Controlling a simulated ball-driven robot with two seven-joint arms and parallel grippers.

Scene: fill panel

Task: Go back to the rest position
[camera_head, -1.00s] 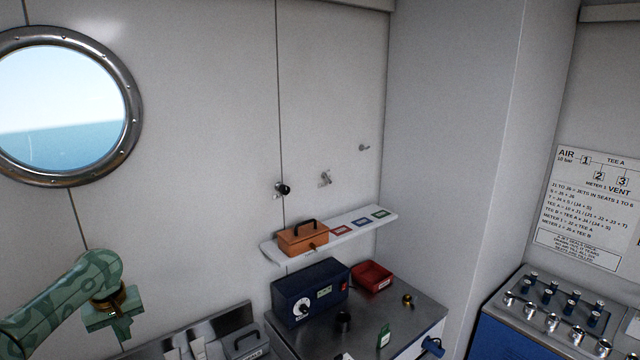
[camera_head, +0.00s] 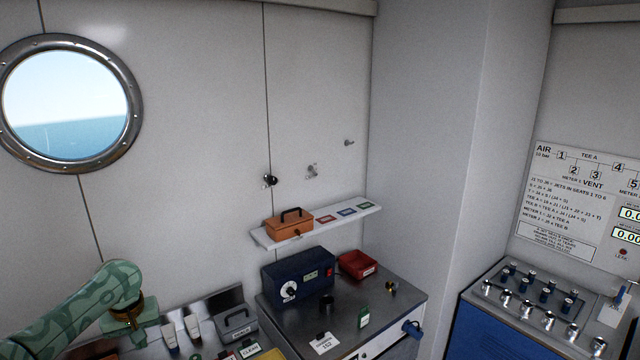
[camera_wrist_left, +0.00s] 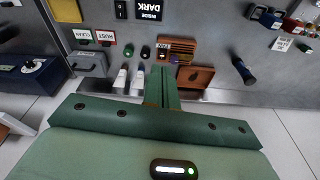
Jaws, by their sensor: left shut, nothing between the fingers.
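My left gripper (camera_head: 138,335) hangs from the green left arm at the lower left of the head view, over the left end of the worktop. In the left wrist view its fingers (camera_wrist_left: 163,82) are together with nothing between them. They point at the bench, where white tubes (camera_wrist_left: 120,80) and a brown slotted block (camera_wrist_left: 180,50) appear beyond the tips. It looks apart from these things. My right gripper is in neither view.
A shelf (camera_head: 262,240) holds an orange box (camera_head: 289,224). A valve panel (camera_head: 530,300) stands at right.

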